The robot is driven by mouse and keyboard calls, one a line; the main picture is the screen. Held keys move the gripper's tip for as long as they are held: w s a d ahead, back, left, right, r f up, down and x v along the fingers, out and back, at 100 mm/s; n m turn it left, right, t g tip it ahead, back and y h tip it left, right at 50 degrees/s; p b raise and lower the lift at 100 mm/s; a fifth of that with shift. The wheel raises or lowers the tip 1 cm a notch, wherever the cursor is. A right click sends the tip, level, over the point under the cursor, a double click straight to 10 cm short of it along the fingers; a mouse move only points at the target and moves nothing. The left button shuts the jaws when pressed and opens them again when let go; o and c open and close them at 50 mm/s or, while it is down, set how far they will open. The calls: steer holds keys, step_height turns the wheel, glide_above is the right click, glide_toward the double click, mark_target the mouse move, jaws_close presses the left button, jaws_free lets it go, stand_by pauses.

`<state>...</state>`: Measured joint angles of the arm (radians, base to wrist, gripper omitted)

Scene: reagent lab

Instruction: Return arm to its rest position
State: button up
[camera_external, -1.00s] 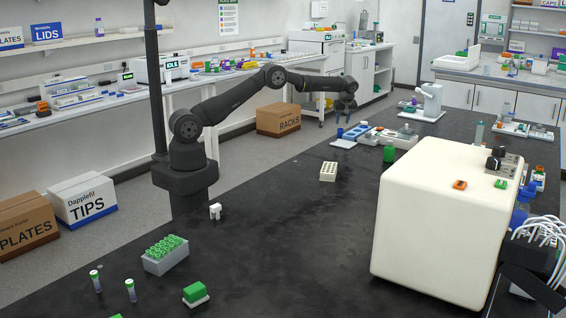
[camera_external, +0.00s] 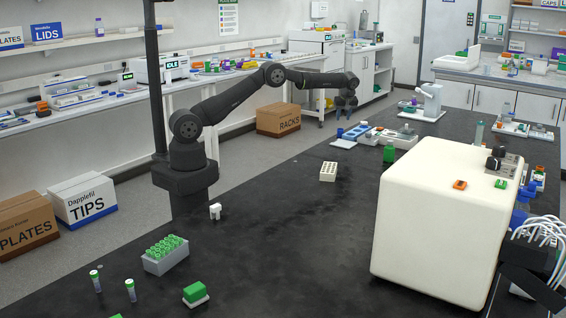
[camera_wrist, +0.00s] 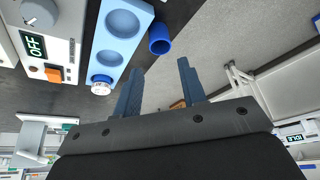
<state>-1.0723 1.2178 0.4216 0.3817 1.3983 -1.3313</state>
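My arm reaches out to the right over the black bench in the external view, with my gripper (camera_external: 345,112) hanging above the far left part of the bench. In the wrist view my gripper (camera_wrist: 158,85) has its two fingers spread apart with nothing between them. It is open and empty, apart from the things below. My arm's base stands at the bench's left edge.
The wrist view shows a light-blue block with round wells (camera_wrist: 122,22), a blue cup (camera_wrist: 160,38) and a device reading OFF (camera_wrist: 36,45). On the bench are a white rack (camera_external: 328,172), a green-tube rack (camera_external: 166,256) and a large cream box (camera_external: 430,220).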

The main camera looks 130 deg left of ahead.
mark_target(340, 130)
steer(key=x, duration=0.9)
steer(key=shift+s+a+f, duration=0.1)
steer(key=shift+f, duration=0.25)
step_height(340, 130, up, 3)
steer(key=shift+f, duration=0.2)
steer(key=shift+r, duration=0.55)
steer(key=shift+f, duration=0.1)
